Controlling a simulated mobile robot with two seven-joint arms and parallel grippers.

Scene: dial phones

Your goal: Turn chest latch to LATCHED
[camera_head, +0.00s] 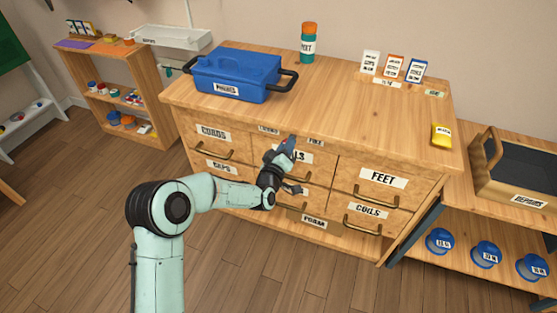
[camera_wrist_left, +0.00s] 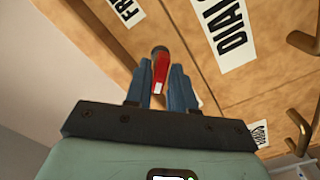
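The drawer chest (camera_head: 320,110) stands in the middle of the head view. Its front has a label that appears to read LATCHED (camera_head: 268,130) and one reading FREE (camera_head: 315,141). My left gripper (camera_head: 291,143) is at the upper front, over part of the DIALS label. In the left wrist view, a red latch handle (camera_wrist_left: 161,70) with a dark end and white mark lies between the blue fingers of my left gripper (camera_wrist_left: 162,75), which look closed on it. FREE (camera_wrist_left: 127,9) and DIALS (camera_wrist_left: 227,33) labels show beyond. The latch is hidden in the head view. My right gripper is not in view.
Drawer handles (camera_head: 376,202) stick out from the chest front, with one near the gripper in the wrist view (camera_wrist_left: 300,130). A blue toolbox (camera_head: 237,75) and a teal bottle (camera_head: 308,45) stand on top. A shelf with blue spools (camera_head: 440,241) is at right.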

